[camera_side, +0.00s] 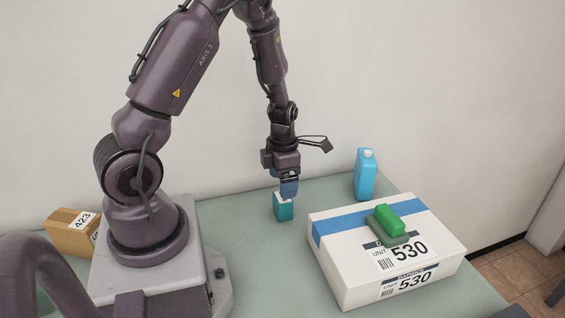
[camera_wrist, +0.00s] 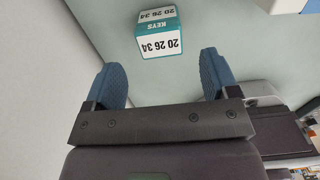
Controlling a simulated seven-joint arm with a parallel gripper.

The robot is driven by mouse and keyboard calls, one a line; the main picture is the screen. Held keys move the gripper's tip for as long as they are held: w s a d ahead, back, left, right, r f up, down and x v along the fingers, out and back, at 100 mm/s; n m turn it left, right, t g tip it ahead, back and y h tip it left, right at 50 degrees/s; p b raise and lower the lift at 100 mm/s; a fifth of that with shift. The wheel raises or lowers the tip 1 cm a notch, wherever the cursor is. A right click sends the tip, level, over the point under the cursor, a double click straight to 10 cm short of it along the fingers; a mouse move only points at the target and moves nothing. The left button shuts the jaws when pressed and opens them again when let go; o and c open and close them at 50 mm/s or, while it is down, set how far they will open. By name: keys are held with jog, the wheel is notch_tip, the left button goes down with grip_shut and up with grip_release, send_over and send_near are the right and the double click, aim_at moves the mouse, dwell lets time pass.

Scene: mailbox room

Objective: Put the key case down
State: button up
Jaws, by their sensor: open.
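The key case is a small teal box with a white label reading KEYS and 20 26 34. It stands on the table in the side view (camera_side: 284,210), just below my gripper (camera_side: 289,190). In the wrist view the key case (camera_wrist: 160,35) sits beyond and between the two blue fingertips, with its labelled top and a side showing. My gripper (camera_wrist: 162,75) is open, its fingers wide apart with nothing between them. In the side view the fingers overlap the case's upper edge, so the exact gap there is hard to judge.
A white box (camera_side: 335,268) marked UNIT 530 lies to the right, with a green object (camera_side: 390,220) on top. A light-blue bottle (camera_side: 365,174) stands behind it. A brown carton (camera_side: 72,238) marked 423 is at the left. The grey-green table (camera_side: 265,265) is clear in front of the case.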

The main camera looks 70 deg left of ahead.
jog(key=d+r+m+t, duration=0.1)
jog(key=d+r+m, duration=0.4)
jog(key=r+m, duration=0.4)
jog(key=d+r+m+t, duration=0.2)
jog(key=d+r+m, duration=0.4)
jog(key=r+m, duration=0.3)
jog(key=s+d+r+m+t, duration=0.2)
jog(key=s+d+r+m, duration=0.4)
jog(key=m, duration=1.2)
notch_tip(320, 180, up, 2)
jog(key=shift+s+r+t, duration=0.15)
jog(key=shift+s+t, duration=0.15)
jog(key=shift+s, duration=0.9)
